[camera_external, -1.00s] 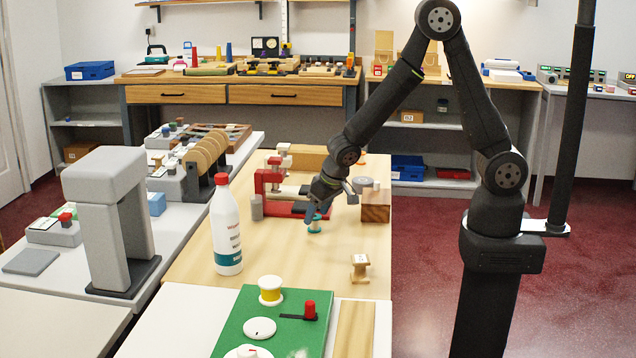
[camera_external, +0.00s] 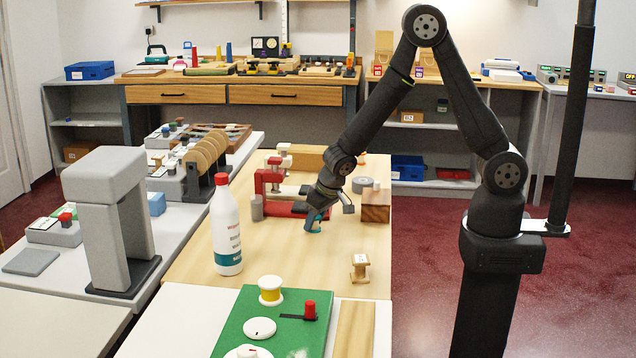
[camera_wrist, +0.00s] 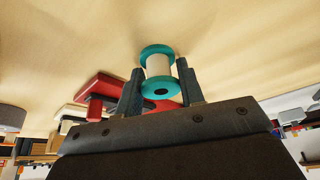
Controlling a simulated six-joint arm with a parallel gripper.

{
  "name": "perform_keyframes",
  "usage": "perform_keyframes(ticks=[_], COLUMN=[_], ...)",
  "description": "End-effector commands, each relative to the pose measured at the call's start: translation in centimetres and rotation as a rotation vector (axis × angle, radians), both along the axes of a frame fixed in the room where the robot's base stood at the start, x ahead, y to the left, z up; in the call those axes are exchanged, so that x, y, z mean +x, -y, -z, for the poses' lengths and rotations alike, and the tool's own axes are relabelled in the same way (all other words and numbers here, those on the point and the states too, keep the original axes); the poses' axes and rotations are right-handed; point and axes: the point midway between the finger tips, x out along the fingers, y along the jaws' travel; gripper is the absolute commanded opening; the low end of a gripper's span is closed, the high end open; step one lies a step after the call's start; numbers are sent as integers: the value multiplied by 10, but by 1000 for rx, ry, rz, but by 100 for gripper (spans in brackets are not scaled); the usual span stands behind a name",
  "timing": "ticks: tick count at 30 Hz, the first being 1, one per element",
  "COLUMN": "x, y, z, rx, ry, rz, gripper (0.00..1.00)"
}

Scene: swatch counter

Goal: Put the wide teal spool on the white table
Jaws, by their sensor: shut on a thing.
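The teal spool (camera_wrist: 158,72) has wide teal flanges and a pale middle. In the wrist view it sits between the two fingers of my gripper (camera_wrist: 160,88), which is shut on it. In the external view the spool (camera_external: 316,230) shows only in part under my gripper (camera_external: 316,222), at the wooden table top; whether it touches the wood is hard to tell. The white table (camera_external: 165,325) is at the front, its surface partly covered by a green board.
A white bottle with red cap (camera_external: 226,228) stands left of my gripper. A small wooden spool (camera_external: 360,268) stands to the right. A red device (camera_external: 268,182) and wooden block (camera_external: 376,207) are close by. The green board (camera_external: 235,325) carries a yellow spool (camera_external: 270,290) and knobs.

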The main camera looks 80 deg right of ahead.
Motion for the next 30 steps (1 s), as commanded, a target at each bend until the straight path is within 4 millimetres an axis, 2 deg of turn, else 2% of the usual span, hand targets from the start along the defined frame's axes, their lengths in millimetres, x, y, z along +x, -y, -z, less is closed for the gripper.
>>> perform_keyframes(ticks=[8,13,16,24,30], x=[0,1,1,-33,-53], y=[0,0,0,53,82], z=[-7,-26,-44,-78,-99], rx=[0,1,0,0,0], ry=[2,4,6,5,3], rz=[2,1,1,8,5], gripper=[10,10,10,10,10])
